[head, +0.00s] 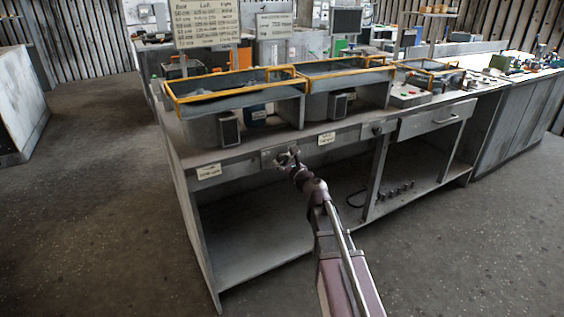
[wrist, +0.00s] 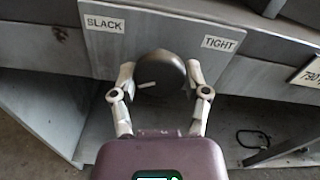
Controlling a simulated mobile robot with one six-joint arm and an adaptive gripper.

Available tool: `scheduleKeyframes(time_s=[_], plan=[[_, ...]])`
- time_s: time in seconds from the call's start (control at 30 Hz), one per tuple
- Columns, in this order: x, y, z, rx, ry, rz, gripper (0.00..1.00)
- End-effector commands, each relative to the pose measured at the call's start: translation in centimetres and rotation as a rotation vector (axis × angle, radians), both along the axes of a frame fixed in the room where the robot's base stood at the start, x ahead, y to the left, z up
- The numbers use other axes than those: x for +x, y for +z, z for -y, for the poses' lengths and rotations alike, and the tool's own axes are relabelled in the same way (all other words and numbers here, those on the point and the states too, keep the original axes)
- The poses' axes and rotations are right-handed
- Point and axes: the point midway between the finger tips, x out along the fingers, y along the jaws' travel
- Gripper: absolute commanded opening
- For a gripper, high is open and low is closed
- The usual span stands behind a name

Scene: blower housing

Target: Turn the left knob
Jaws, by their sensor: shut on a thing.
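The left knob (wrist: 168,70) is dark and round, on a grey plate on the front of the workbench. The plate reads SLACK (wrist: 91,22) at its upper left and TIGHT (wrist: 219,43) at its upper right. A short white mark lies on the knob's lower left part, running nearly sideways. My gripper (wrist: 160,68) has one finger on each side of the knob and is shut on it. In the head view my gripper (head: 287,158) reaches the bench front, and hides most of the knob there.
A second knob (head: 377,130) sits farther right on the bench front, beside a drawer (head: 430,122). Yellow-rimmed trays (head: 235,88) stand on the bench top. Below is an open shelf (head: 250,235) with a cable and small parts at its right. Open floor lies in front.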

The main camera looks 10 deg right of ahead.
Motion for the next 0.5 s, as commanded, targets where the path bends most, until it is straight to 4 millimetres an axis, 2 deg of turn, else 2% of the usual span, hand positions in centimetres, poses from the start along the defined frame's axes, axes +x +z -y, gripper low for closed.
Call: scheduleKeyframes(time_s=[0.5], plan=[[-0.07, 0.00, -0.06, -0.414, 0.004, 0.135, 0.13]])
